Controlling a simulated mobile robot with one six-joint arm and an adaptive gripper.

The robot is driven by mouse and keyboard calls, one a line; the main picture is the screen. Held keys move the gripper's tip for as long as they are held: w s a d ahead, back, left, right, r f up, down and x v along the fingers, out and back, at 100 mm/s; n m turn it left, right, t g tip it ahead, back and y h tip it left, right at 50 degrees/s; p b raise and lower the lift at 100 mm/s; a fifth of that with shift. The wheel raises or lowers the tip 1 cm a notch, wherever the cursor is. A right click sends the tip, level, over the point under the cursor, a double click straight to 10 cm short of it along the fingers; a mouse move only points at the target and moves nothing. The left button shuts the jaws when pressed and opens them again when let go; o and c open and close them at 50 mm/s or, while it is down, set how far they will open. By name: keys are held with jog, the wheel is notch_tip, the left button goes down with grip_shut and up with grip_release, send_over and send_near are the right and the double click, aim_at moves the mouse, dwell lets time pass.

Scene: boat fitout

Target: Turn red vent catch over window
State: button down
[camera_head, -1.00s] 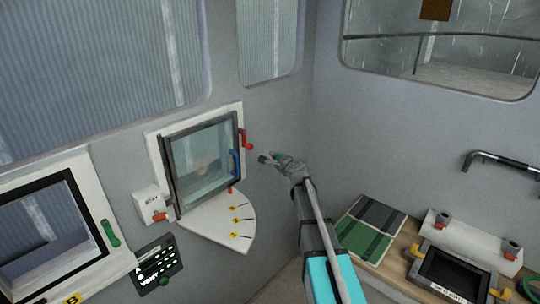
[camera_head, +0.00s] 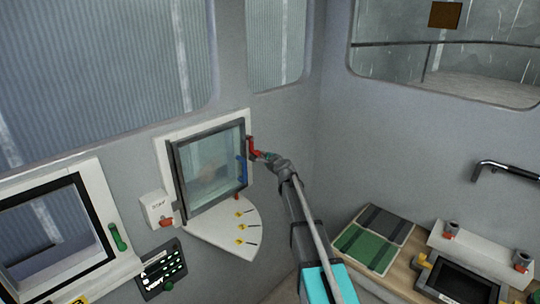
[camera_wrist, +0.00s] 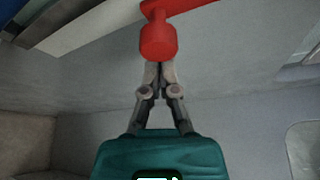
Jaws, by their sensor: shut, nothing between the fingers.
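The red vent catch (camera_head: 251,146) is on the right side of the white window frame (camera_head: 163,150), with its lower end hanging down. The dark-framed vent window (camera_head: 208,170) has a blue handle (camera_head: 242,169) on its right edge and stands over a white quarter-round plate. My gripper (camera_head: 263,156) is at the catch's lower end, just to its right. In the wrist view the catch's rounded red end (camera_wrist: 158,38) lies right at my closed fingertips (camera_wrist: 158,68). The fingers hold nothing. I cannot tell whether they touch the catch.
A white switch box (camera_head: 157,209) with a red knob is left of the window. A second window with a green handle (camera_head: 119,237) is further left. A dark key panel (camera_head: 162,270) is below. A worktop with a green-grey mat (camera_head: 366,250) is at the right.

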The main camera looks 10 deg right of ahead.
jog(key=shift+s+a+r, duration=0.1)
jog(key=shift+a, duration=0.15)
jog(key=shift+d, duration=0.2)
jog(key=shift+d, duration=0.15)
